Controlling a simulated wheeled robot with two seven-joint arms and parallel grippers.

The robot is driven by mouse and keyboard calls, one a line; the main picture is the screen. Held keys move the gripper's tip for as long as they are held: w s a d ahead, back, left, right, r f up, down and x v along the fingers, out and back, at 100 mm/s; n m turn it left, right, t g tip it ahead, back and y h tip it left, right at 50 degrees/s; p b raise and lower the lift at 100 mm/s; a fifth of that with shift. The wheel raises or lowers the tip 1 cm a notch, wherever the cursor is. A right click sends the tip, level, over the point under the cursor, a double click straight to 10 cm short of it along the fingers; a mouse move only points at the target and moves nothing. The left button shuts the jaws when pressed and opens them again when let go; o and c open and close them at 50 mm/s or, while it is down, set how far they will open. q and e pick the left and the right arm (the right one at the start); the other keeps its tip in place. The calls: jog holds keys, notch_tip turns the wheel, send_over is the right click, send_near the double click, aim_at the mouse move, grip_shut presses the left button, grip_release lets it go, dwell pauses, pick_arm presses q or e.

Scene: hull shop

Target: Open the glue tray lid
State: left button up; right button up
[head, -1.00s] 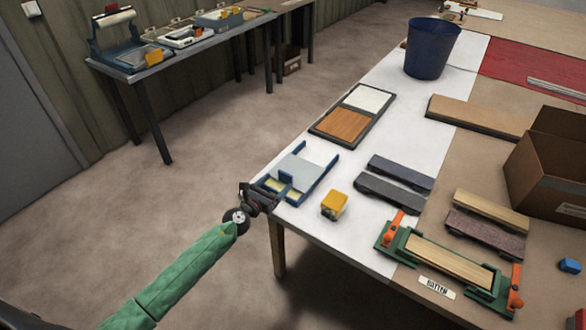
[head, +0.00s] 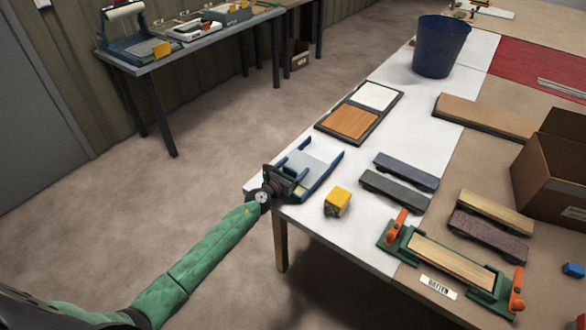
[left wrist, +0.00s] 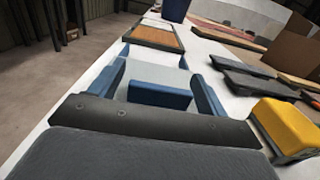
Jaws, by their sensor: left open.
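The glue tray (head: 322,178) has blue side rails and lies on the white mat at the table's near left corner. A pale grey panel, seemingly its lid (head: 306,168), lies between the rails. My left gripper (head: 282,182) is open at the tray's near left end and covers part of it. I cannot tell whether it touches the tray. In the left wrist view the tray's blue parts (left wrist: 159,96) and the pale panel (left wrist: 152,74) show just beyond the dark gripper body, which hides the near end. My right gripper is not in view.
A yellow-topped block (head: 338,201) stands just right of the tray. Dark sanding blocks (head: 398,180), a wood-and-white framed board (head: 352,122), a blue bucket (head: 440,48) and a green clamp jig (head: 455,262) are further off. Open floor lies left of the table.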

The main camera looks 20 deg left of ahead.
aim_at(308, 160)
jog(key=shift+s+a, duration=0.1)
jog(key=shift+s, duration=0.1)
